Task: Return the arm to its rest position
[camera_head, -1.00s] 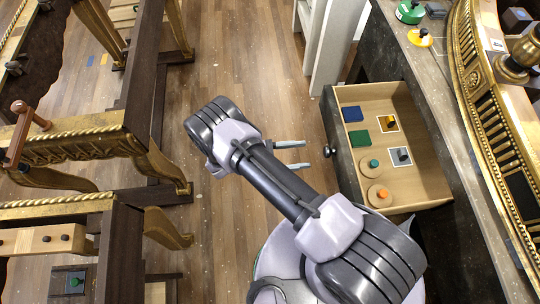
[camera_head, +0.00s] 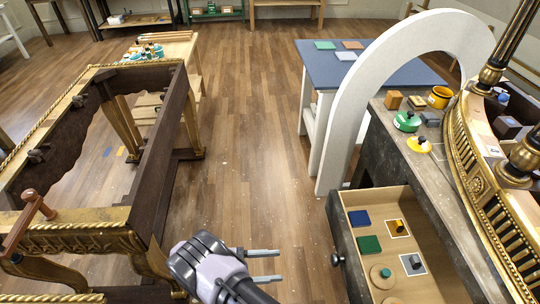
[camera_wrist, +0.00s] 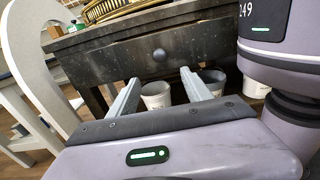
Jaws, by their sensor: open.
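My gripper (camera_head: 264,266) is at the bottom middle of the head view, with its two fingers apart and nothing between them. It hangs over the wooden floor, left of the open drawer (camera_head: 361,292). Most of my arm is cut off by the lower edge of the picture. In the wrist view my gripper (camera_wrist: 160,92) also shows spread fingers, pointing toward a dark drawer front (camera_wrist: 190,52) with a round knob. The fingers appear clear of it.
The drawer holds a blue square (camera_head: 359,218), a green square (camera_head: 369,244) and several knobbed pieces. A white arch (camera_head: 347,110) stands behind it, beside a blue-topped table (camera_head: 373,68). A gilt frame (camera_head: 75,240) stands at left. White buckets (camera_wrist: 156,95) sit below the drawer. The middle floor is clear.

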